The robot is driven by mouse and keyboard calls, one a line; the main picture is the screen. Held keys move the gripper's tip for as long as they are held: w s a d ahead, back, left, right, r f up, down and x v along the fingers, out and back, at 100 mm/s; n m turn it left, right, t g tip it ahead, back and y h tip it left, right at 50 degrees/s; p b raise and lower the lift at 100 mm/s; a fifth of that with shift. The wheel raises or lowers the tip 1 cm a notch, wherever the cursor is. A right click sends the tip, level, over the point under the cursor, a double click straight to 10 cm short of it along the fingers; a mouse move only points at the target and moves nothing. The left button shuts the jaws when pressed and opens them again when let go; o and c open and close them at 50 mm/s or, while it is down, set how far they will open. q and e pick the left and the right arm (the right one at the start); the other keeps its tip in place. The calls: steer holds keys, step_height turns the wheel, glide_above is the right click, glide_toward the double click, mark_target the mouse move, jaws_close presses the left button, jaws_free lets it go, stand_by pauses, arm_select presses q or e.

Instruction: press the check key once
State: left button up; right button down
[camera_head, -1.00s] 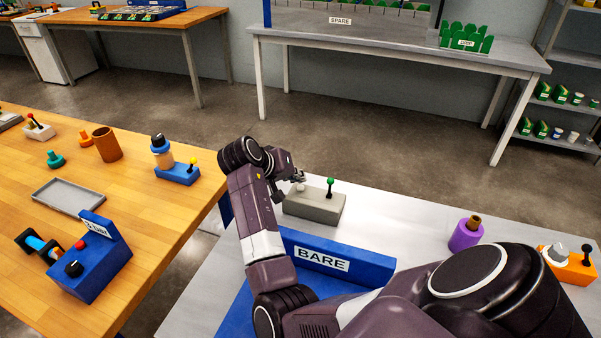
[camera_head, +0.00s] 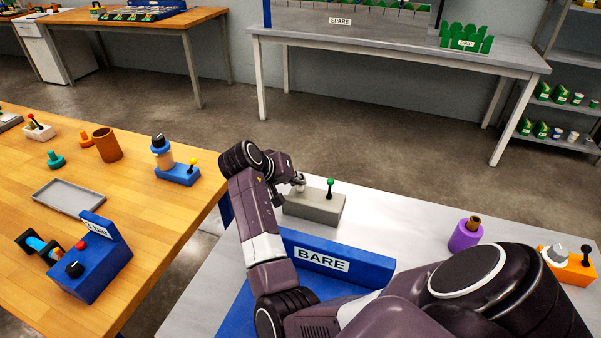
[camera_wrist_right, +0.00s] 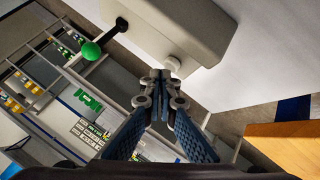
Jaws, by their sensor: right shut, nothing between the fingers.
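A grey box (camera_head: 318,207) with a green-balled lever (camera_head: 330,187) stands on the pale table. A small whitish key is on the box beside my right gripper (camera_head: 297,183). In the wrist view the grey box (camera_wrist_right: 180,25) fills the top, with the green ball (camera_wrist_right: 91,51) to the left and the pale round key (camera_wrist_right: 172,63) projecting from its face. My right gripper (camera_wrist_right: 162,76) is shut and empty, its fingertips right at the key. I cannot tell whether they touch it. No lettering on the key is readable. My left gripper is out of view.
A blue tray wall marked BARE (camera_head: 330,258) lies in front of the box. A purple holder (camera_head: 466,234) and an orange block with a black lever (camera_head: 568,268) stand to the right. The wooden table (camera_head: 130,215) at left holds other devices.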

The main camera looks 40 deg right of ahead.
mark_target(299, 188)
steer(key=shift+f, duration=0.55)
stand_by(0.6)
steer(key=shift+r, duration=0.1)
steer(key=shift+r+p, duration=0.85)
steer(key=shift+p, duration=0.15)
step_height(299, 188, up, 5)
steer(key=p, duration=0.5)
steer(key=shift+r, duration=0.1)
stand_by(0.5)
